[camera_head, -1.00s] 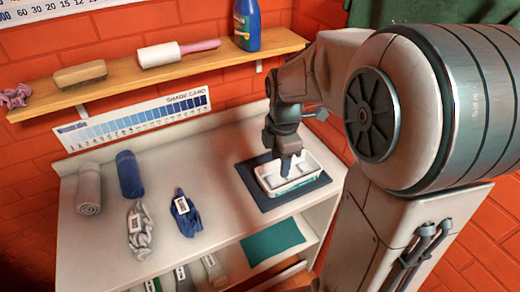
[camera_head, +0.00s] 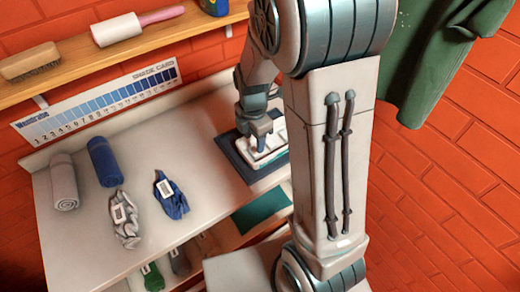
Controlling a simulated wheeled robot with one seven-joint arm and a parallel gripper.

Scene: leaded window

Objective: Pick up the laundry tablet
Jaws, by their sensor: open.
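My gripper (camera_head: 261,147) points down at a small white tray (camera_head: 268,161) with a green label band on its side. The fingertips are at or just inside the tray, and the jaws are open. The tray sits on a dark blue mat (camera_head: 235,158) at the right end of the white counter. No laundry tablet can be made out for certain; the gripper and my arm hide part of the tray and what lies in it.
Rolled grey (camera_head: 63,182) and blue (camera_head: 105,162) towels and tagged grey (camera_head: 124,220) and blue (camera_head: 170,195) cloths lie on the counter's left. A wooden shelf (camera_head: 95,61) with a brush (camera_head: 30,62) runs above a shade card (camera_head: 100,107). The counter between cloths and mat is clear.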

